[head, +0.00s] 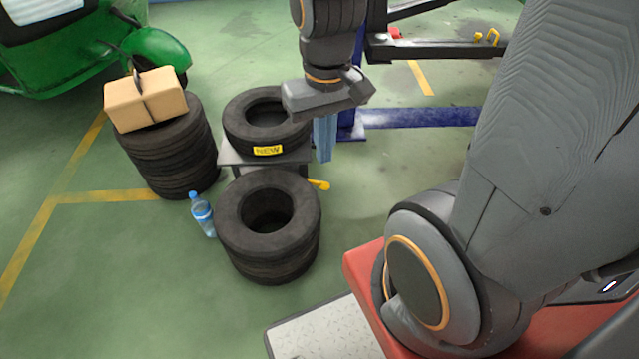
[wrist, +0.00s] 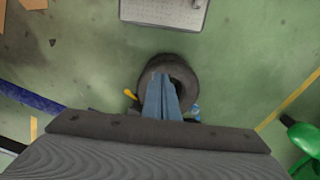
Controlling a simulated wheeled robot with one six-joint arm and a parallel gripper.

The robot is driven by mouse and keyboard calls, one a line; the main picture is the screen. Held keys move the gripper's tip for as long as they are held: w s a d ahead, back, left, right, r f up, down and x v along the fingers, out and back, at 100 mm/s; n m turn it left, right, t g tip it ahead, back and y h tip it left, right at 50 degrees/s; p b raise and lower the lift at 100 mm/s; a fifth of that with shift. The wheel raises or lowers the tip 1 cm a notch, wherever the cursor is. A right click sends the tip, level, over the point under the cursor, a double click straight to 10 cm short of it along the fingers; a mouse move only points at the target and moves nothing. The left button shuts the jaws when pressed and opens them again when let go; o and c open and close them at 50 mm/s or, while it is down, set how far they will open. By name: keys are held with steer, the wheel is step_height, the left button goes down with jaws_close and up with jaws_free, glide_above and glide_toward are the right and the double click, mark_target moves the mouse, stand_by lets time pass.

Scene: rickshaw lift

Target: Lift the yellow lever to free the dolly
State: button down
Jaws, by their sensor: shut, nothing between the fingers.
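The yellow lever (head: 318,184) sticks out low on the right side of the dolly (head: 232,157), a dark low platform bearing a tyre with a yellow "NEW" label (head: 268,151). My gripper (head: 323,158) points down just right of the dolly, above the lever in the head view, its blue fingers together with nothing between them. In the wrist view the lever (wrist: 130,94) shows left of my gripper's fingers (wrist: 162,80), apart from them in the picture. Much of the dolly is hidden by the tyres and my gripper.
Stacked tyres (head: 270,225) stand in front of the dolly. More tyres (head: 170,150) at left carry a cardboard box (head: 146,99). A blue lift post base (head: 420,117) is behind right. Floor right of the lever is clear.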

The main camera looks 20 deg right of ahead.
steer(key=c, duration=2.5)
jaws_free()
steer(key=o, duration=0.3)
steer(key=shift+w, duration=0.1)
steer(key=o, duration=0.8)
steer(key=w+f+b, duration=0.1)
steer(key=w+f+m+b, duration=0.1)
steer(key=shift+w+d+f, duration=0.2)
steer(key=shift+f, duration=0.15)
steer(key=shift+c, duration=0.2)
steer(key=m+t+y+b, duration=0.2)
steer(key=m+y+b, duration=0.2)
steer(key=m+b, duration=2.6)
glide_above(325, 184)
steer(key=d+b, duration=0.3)
steer(key=b, duration=0.6)
step_height(325, 184, down, 61)
steer(key=n, duration=0.9)
steer(key=b+x, duration=0.1)
steer(key=x, duration=0.1)
steer(key=b+x, duration=0.1)
steer(key=x, duration=0.2)
steer(key=s+b+x, duration=0.1)
steer(key=x, duration=0.1)
steer(key=shift+a+f, duration=0.2)
steer(key=shift+a, duration=0.15)
